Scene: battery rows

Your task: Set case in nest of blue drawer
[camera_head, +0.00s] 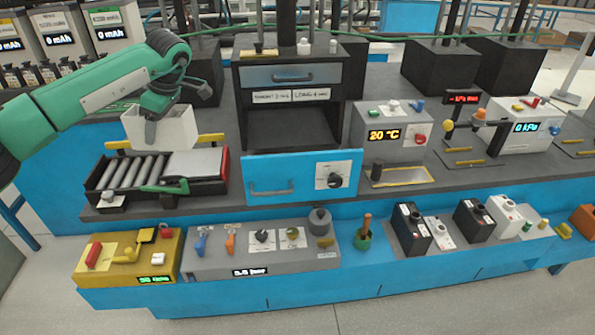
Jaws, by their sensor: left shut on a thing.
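My left gripper (153,110) comes in from the left on a green arm and is shut on a white, open-topped case (178,130). The case hangs above the roller tray at the left of the bench and is apart from the drawer. The nest inside the drawer cannot be made out. My right gripper is not in view.
The roller tray (224,160) with a red end lies left of the drawer. A grey box with a 20 °C display (385,135) stands to the drawer's right. A lower front shelf holds a yellow box (122,270), a grey control panel (210,262) and several batteries.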

